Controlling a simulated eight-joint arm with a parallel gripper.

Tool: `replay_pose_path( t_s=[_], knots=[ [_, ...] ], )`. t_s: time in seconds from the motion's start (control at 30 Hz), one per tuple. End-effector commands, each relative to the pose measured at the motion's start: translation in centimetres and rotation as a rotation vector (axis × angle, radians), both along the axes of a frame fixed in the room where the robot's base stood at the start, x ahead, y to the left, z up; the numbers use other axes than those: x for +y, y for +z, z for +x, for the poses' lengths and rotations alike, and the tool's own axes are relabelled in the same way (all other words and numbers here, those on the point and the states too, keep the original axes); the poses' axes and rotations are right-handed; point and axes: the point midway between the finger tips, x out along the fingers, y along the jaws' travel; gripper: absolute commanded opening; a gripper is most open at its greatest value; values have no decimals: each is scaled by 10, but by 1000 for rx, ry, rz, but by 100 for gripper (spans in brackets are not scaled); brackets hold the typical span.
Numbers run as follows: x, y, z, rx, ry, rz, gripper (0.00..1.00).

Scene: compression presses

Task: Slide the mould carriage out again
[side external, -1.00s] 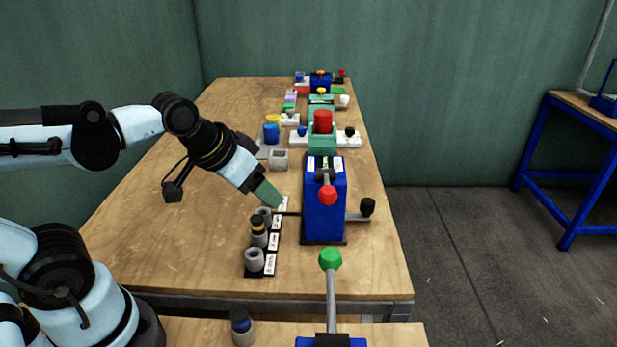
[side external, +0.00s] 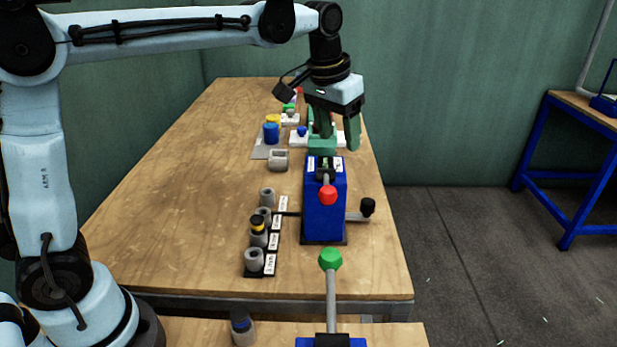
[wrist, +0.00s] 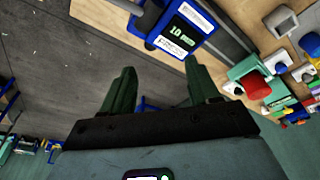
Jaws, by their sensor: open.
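The blue press (side external: 325,218) stands near the right edge of the table, with a red-knobbed lever (side external: 327,195) in front. A bar with a black knob (side external: 368,207) sticks out of its right side, and a thin dark rod (side external: 288,214) shows on its left. I cannot tell clearly which part is the mould carriage. My gripper (side external: 338,142) is open and empty, fingers down, above and apart from the press in the side view. In the wrist view, my gripper (wrist: 161,70) shows spread fingers near the press's blue top (wrist: 175,32) with its display.
A rack (side external: 262,272) of grey cups stands left of the press. Behind it are a grey block (side external: 278,160), a blue and yellow piece (side external: 271,131) and a green press (side external: 322,146). A green-knobbed lever (side external: 331,260) rises in front. The left table is clear.

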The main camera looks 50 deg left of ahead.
Motion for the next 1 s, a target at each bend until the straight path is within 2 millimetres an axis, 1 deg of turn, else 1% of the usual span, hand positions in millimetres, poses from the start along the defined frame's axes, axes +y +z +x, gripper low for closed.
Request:
replay_pose_path(
  t_s=[0.03, 0.2, 0.3, 0.4, 0.53, 0.77, 0.87, 1.0],
  knots=[
    [-4, -3, 13, 24, -2, 1, 60],
    [-16, -16, 44, 109, -2, 6, 60],
    [-22, -27, 58, 155, -2, 10, 60],
    [-27, -37, 67, 191, -1, 14, 60],
    [-31, -46, 73, 220, -1, 17, 60],
    [-32, -57, 75, 232, 0, 19, 60],
    [-32, -68, 75, 231, 0, 19, 60],
    [-32, -90, 75, 231, 0, 19, 60]
  ],
)
